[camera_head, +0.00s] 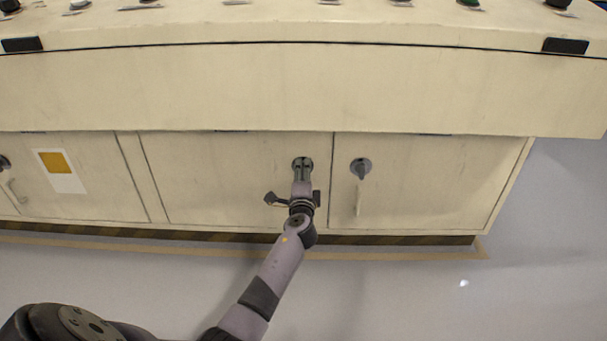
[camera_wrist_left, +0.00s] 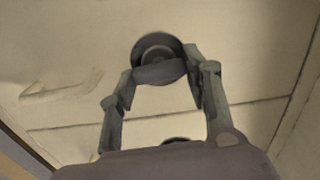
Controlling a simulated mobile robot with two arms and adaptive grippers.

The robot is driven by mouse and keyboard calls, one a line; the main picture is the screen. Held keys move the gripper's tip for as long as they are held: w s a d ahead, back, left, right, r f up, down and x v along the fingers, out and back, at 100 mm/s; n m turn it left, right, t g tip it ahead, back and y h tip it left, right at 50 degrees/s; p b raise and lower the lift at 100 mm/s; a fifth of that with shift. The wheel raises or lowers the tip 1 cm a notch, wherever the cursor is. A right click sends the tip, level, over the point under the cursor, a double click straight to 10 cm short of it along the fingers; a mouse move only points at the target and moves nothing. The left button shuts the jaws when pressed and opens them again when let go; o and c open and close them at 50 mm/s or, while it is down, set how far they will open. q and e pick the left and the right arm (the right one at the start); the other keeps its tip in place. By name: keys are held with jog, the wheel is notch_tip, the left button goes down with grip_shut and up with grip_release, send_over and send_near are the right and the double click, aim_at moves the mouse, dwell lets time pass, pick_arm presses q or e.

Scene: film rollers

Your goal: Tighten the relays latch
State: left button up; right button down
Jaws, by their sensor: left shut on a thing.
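A round dark latch (camera_head: 302,163) sits on the middle cabinet door, near its right edge. My left gripper (camera_head: 302,171) reaches it from below and covers most of it. In the left wrist view, the latch (camera_wrist_left: 158,56) shows as a round base with a raised bar across it. The fingers of my left gripper (camera_wrist_left: 160,74) are shut on the bar, one at each end. My right gripper is in neither view. I cannot read any label that names the relays latch.
The cream cabinet (camera_head: 230,88) has a console top with several knobs that overhangs the doors. A door with a yellow and white label (camera_head: 58,168) is at the left, with another latch (camera_head: 5,163) at the picture's edge. The grey floor (camera_head: 430,300) in front is clear at the right.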

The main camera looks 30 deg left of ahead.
pick_arm(q)
jog(key=o, duration=1.2)
jog(key=shift+c, duration=0.2)
jog(key=v, duration=1.2)
